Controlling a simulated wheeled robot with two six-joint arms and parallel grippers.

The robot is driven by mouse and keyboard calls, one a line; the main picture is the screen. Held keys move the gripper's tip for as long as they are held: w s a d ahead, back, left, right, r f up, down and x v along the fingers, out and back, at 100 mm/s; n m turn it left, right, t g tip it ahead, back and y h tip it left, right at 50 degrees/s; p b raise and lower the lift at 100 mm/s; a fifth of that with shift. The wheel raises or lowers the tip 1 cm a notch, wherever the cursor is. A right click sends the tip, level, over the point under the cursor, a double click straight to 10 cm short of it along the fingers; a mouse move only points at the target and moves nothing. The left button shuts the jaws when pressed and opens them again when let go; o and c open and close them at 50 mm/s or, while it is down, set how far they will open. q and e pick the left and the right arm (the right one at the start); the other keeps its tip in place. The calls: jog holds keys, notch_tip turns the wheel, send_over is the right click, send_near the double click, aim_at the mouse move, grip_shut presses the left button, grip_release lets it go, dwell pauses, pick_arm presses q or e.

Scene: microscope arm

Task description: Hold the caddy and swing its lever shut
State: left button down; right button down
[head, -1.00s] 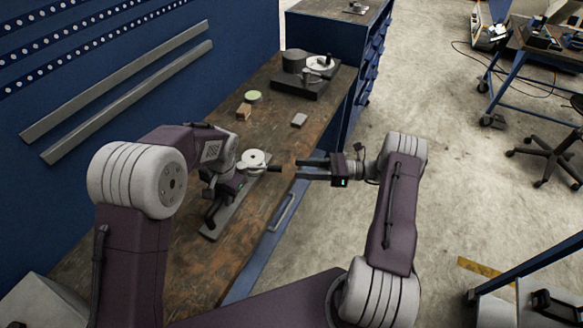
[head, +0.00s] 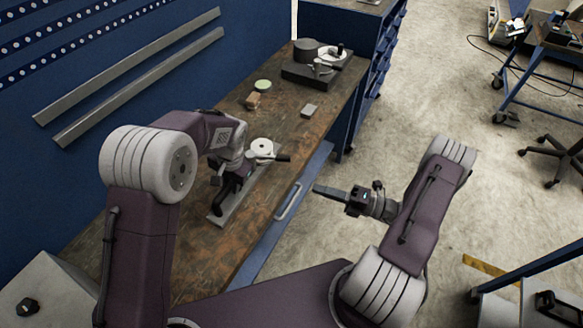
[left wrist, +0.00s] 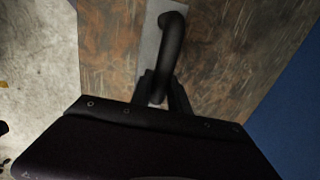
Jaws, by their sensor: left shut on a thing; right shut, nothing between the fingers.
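The caddy has a long grey base plate (head: 240,204) on the workbench, a white round disc (head: 262,146) and a black curved handle (head: 219,207). Its dark lever (head: 283,157) points right from beside the disc. My left gripper (head: 229,183) is shut on the handle, partly hidden by its own wrist. In the left wrist view the handle (left wrist: 173,38) rises between the two fingers (left wrist: 162,92) over the grey plate. My right gripper (head: 318,190) is shut and empty, clear of the caddy and to the right of the bench's front edge.
On the workbench (head: 205,262) behind the caddy lie a grey block (head: 309,111), a wooden block (head: 253,101) and a green-topped round item (head: 263,85). A dark device (head: 315,72) stands at the far end. A drawer handle (head: 288,202) juts from the bench front.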

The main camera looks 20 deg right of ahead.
pick_arm(q)
jog(key=shift+w, duration=0.1)
pick_arm(e)
jog(key=w+a+r, duration=0.1)
jog(key=w+a, duration=0.5)
jog(key=w, duration=0.3)
jog(key=shift+w+a+r, duration=0.15)
jog(key=shift+w+a, duration=0.1)
jog(key=shift+a, duration=0.15)
jog(key=shift+w+d, duration=0.3)
jog(key=shift+w, duration=0.2)
jog(key=shift+w+d, duration=0.3)
jog(key=shift+w, duration=0.2)
jog(key=w, duration=1)
jog(key=shift+d, duration=0.3)
jog(key=shift+w+a, duration=0.4)
jog(key=shift+w, duration=0.4)
jog(key=shift+w+a, duration=0.35)
jog(key=shift+w, duration=0.45)
